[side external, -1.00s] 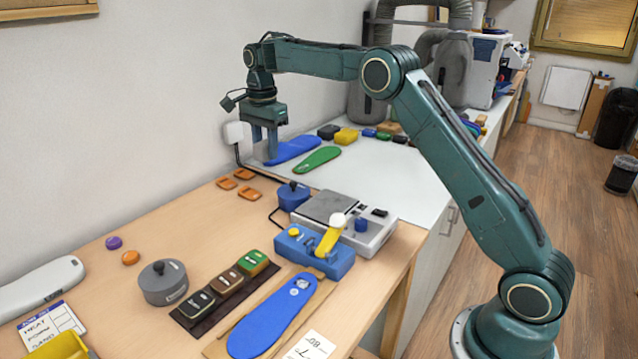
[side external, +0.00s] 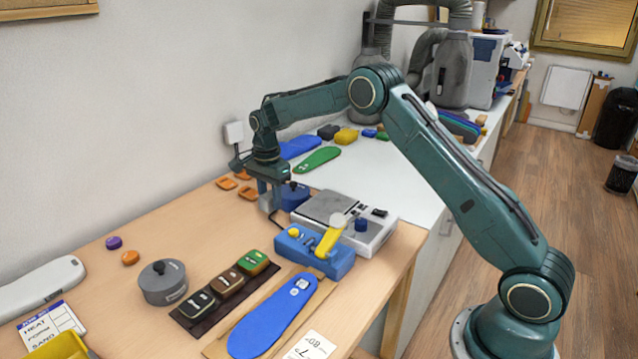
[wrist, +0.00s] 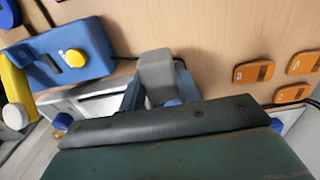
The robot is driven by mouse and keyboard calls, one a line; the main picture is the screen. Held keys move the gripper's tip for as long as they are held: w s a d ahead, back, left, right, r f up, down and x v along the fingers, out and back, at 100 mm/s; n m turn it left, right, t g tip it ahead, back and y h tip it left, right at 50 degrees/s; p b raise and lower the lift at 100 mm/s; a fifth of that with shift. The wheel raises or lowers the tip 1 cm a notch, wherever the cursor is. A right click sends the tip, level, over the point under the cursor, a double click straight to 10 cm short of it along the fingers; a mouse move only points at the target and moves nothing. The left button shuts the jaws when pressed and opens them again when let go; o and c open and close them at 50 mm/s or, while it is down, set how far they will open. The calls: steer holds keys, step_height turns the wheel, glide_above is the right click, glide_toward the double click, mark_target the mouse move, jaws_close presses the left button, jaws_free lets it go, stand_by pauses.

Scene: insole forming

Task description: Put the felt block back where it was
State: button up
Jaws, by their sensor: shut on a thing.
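The felt block looks like a small light grey block (wrist: 155,72) in the wrist view. My gripper (wrist: 160,84) is shut on it, with a finger on each side. The block is mostly hidden there by the fingers. I cannot tell whether it touches the table.
Orange pieces (side external: 237,183) lie just behind and left of my gripper. A grey scale-like device (side external: 350,221) and a blue clamp with a yellow lever (side external: 314,250) stand right. Bare wood lies between.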

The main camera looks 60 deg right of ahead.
mark_target(273, 226)
steer(key=shift+f, duration=0.85)
steer(key=shift+f, duration=0.1)
steer(key=shift+f, duration=2.05)
steer(key=shift+f, duration=0.1)
steer(key=o, duration=0.9)
steer(key=shift+o, duration=0.2)
step_height(273, 226, up, 12)
steer(key=shift+f, duration=0.1)
steer(key=shift+r, duration=0.25)
